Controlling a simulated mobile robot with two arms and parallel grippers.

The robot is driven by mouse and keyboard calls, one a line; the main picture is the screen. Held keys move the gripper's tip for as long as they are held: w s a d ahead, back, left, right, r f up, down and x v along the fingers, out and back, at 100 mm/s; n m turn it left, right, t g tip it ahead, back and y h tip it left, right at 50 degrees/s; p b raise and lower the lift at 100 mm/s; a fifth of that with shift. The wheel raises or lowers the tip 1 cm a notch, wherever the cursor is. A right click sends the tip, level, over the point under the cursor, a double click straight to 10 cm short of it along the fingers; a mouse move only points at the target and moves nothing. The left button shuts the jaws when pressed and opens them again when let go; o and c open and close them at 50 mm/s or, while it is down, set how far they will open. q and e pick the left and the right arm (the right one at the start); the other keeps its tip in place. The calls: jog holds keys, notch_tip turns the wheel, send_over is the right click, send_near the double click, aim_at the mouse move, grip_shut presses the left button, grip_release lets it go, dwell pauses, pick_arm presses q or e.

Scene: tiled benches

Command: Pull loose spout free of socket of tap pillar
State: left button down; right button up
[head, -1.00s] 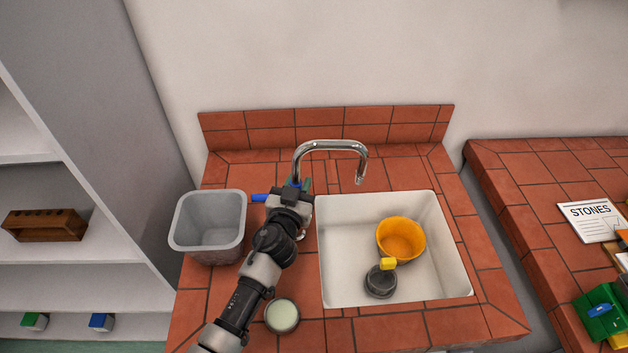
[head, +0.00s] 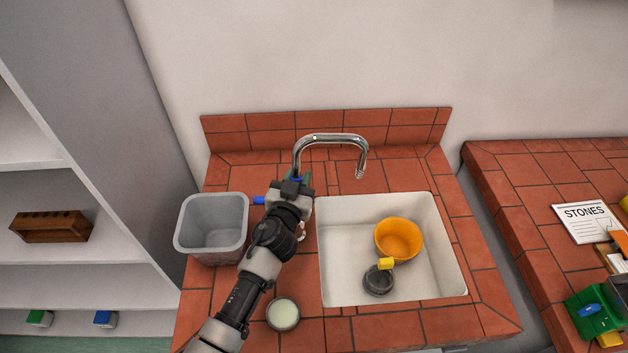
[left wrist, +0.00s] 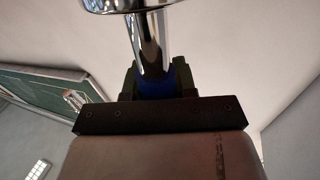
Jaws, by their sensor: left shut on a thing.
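The loose spout (head: 333,138) is a chrome hooked tube. It stands upright, with its outlet end hanging over the back left of the sink. My left gripper (head: 291,182) is shut on the spout's lower straight part, at a blue band. In the left wrist view the spout (left wrist: 147,38) rises from between the dark fingers (left wrist: 155,82), with the blue band (left wrist: 156,86) between them. The tap pillar and its socket are hidden behind my gripper and wrist; a blue lever (head: 259,199) sticks out to the left there. Whether the spout's foot is still in the socket cannot be seen. My right gripper is not in view.
A white sink (head: 334,270) holds an orange bowl (head: 398,238) and a dark round thing (head: 377,281) with a yellow top. A grey bin (head: 210,228) stands left of my arm, and a small round dish (head: 283,314) right of it. A tiled backsplash (head: 400,125) is behind.

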aim_at(293, 165)
pick_arm(q)
jog(key=shift+r+p, duration=0.75)
jog(key=shift+r, duration=0.35)
jog(key=shift+r+p, duration=0.55)
jog(key=shift+r, duration=0.65)
jog(key=shift+r, duration=0.1)
jog(key=shift+r, duration=3.9)
